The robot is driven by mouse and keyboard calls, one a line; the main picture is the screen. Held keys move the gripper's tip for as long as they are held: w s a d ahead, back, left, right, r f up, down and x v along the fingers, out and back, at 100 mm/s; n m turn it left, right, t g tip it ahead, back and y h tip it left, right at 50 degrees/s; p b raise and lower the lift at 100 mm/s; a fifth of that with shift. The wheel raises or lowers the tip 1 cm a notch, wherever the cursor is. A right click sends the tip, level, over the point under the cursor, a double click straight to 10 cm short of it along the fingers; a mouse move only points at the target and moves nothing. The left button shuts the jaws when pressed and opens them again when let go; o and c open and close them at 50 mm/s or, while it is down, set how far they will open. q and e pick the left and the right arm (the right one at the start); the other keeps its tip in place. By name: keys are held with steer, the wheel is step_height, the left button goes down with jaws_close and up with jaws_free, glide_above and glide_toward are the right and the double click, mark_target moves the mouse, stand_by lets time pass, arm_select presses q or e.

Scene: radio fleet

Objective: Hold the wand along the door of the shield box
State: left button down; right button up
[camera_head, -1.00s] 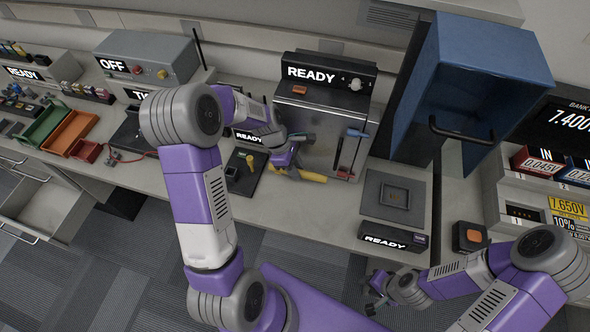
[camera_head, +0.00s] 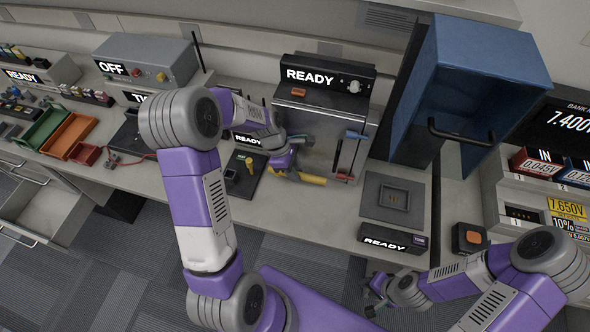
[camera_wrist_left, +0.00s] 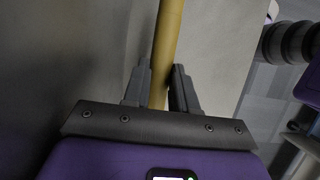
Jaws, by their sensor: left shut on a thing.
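My left gripper (camera_head: 284,171) is shut on the yellow wand (camera_head: 311,180). The wand lies low in front of a grey metal-fronted box (camera_head: 310,125) with a READY panel, slanting slightly down to the right. I cannot tell whether it touches that front. In the left wrist view, the wand (camera_wrist_left: 167,42) runs up between the two fingers (camera_wrist_left: 160,88), close to a pale surface. A blue box (camera_head: 480,75) with a black handle stands to the right. No label shows which box is the shield box. My right gripper (camera_head: 368,292) is open and empty, low over the floor area.
A grey pad with a READY label (camera_head: 392,204) sits right of the metal-fronted box. Green and orange trays (camera_head: 70,135) are at left. An open drawer (camera_head: 35,205) juts out at far left.

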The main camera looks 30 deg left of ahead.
arm_select(q)
steer(key=s+d+r+p, duration=0.2)
steer(key=s, duration=0.6)
stand_by(0.8)
